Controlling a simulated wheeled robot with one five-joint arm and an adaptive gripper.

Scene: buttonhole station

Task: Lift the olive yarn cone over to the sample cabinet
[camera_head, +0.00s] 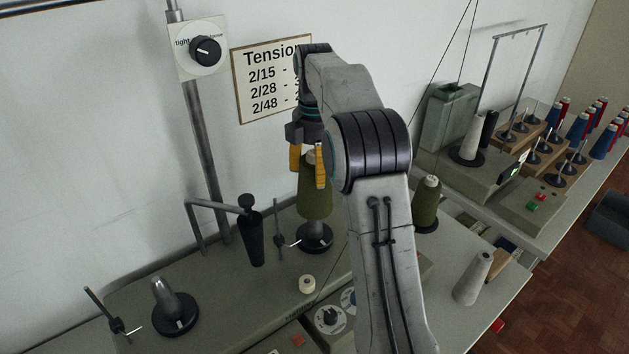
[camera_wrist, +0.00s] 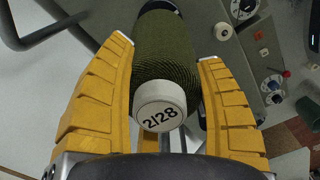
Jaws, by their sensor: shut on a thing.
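My gripper (camera_head: 308,170) points down and is shut on an olive yarn cone (camera_head: 315,201). In the wrist view the yellow fingers (camera_wrist: 172,90) flank the cone (camera_wrist: 168,52), whose pale top reads "2/28". Another olive cone (camera_head: 426,203) stands to the right, behind my arm. My arm hides part of the bench between them. I cannot make out for sure which piece is the sample cabinet.
An empty black spindle base (camera_head: 174,314) is at front left. A grey cone (camera_head: 473,278) stands near the bench's right edge.

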